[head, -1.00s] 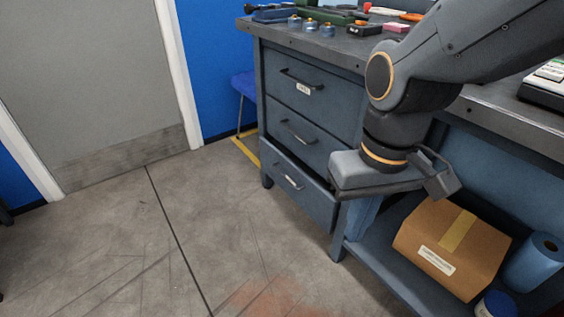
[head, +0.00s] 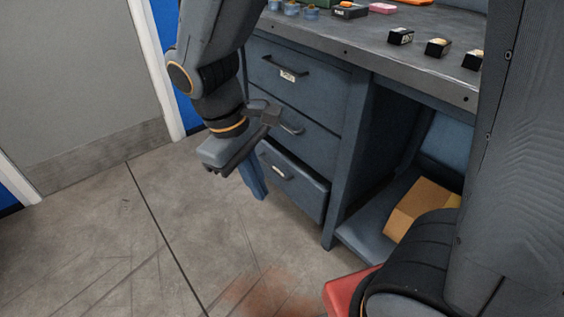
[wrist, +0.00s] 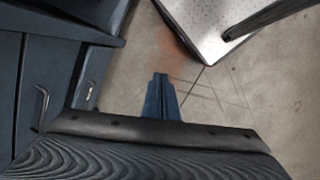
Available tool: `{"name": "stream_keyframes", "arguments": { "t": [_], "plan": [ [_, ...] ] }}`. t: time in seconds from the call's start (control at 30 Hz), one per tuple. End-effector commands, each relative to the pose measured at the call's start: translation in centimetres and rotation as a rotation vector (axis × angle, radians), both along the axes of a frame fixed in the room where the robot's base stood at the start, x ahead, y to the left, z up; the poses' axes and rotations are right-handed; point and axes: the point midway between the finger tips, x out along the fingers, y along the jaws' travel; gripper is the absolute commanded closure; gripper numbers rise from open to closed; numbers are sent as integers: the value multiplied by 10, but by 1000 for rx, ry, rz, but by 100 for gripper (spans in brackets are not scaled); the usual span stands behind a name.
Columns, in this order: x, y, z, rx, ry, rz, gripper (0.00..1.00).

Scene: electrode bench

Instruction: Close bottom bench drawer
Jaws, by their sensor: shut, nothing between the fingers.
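The bottom bench drawer (head: 300,190) is the lowest of the blue-grey drawers in the head view. It stands out a little from the cabinet, with a dark gap along its top edge. Its bar handle (head: 278,172) shows just right of my gripper. My gripper (head: 259,194) is shut and empty, its blue fingers pointing down in front of the drawer's left part, hiding some of it. I cannot tell whether they touch. In the wrist view the shut fingers (wrist: 160,78) are over the floor, with the drawer fronts and handles to the left.
The upper drawers (head: 310,82) and (head: 305,128) look shut. An open bay with a cardboard box (head: 420,205) is to the right. Small items lie on the benchtop (head: 375,45). The floor (head: 170,220) left of the drawers is clear.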

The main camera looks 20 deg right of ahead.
Motion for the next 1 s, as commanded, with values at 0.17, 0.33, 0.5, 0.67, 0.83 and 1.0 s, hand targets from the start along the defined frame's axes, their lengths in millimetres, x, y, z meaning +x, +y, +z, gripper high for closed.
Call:
{"name": "stream_keyframes", "arguments": {
  "t": [0.17, 0.33, 0.5, 0.67, 0.83, 1.0],
  "plan": [
    [43, -15, -31, -171, 65, 198, 100],
    [85, -29, -62, -326, 126, 382, 100],
    [127, -41, -100, -474, 187, 570, 100],
    [165, -49, -140, -608, 243, 750, 100],
    [197, -52, -183, -733, 292, 927, 100],
    [217, -53, -214, -814, 321, 1047, 100]
  ]
}}
